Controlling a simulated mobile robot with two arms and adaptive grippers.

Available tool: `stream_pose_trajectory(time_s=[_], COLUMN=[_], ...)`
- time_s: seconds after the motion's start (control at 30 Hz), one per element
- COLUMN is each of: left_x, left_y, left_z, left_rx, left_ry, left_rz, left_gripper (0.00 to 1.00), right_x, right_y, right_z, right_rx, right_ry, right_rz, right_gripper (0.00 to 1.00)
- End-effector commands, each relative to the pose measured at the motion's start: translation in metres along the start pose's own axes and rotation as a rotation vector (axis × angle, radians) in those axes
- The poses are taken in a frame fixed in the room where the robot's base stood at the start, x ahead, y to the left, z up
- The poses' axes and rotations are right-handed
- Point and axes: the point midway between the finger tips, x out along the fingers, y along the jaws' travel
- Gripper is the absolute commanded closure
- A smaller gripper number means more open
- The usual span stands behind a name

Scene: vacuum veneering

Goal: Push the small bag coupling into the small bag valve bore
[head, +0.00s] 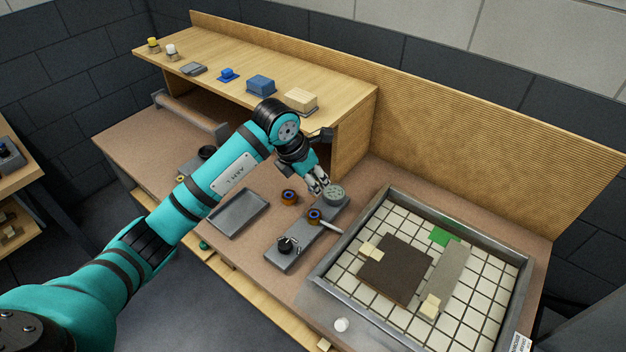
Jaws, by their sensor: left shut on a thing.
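My left gripper (321,188) reaches down from the left to the far end of a grey rack (299,242) on the bench. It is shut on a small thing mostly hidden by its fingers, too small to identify. A round grey-green part (336,195) is right at the fingertips; I cannot tell if they touch. On the rack are also a brown ring with a blue centre (314,215), a pale cylinder (331,228) and a black fitting (286,245). I cannot make out which piece is the small bag coupling or its valve bore. My right gripper is not in view.
A metal-rimmed tray (324,268) with a white grid floor, a dark panel (395,269) and pale blocks stands right of the rack. A shallow grey tray (239,212) and another ringed part (289,197) are left. A wooden shelf (222,57) with several blocks stands behind.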

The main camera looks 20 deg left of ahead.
Motion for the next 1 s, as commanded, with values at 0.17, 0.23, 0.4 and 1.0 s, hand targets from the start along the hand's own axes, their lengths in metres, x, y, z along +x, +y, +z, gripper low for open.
stream_pose_trajectory(time_s=[0.17, 0.23, 0.4, 1.0], left_x=[0.014, 0.02, 0.036, 0.053], left_y=[0.0, 0.0, 0.0, 0.0], left_z=[-0.006, -0.009, -0.015, -0.022], left_rx=[0.0, 0.0, 0.001, 0.0], left_ry=[0.001, 0.002, 0.0, 0.0], left_rz=[0.0, -0.001, -0.001, -0.001], left_gripper=[1.0, 1.0, 1.0, 1.0], right_x=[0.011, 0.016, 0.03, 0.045], right_y=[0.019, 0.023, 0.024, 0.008], right_z=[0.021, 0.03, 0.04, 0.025], right_rx=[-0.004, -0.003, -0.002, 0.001], right_ry=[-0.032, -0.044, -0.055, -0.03], right_rz=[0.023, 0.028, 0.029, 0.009], right_gripper=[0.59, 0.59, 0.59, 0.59])
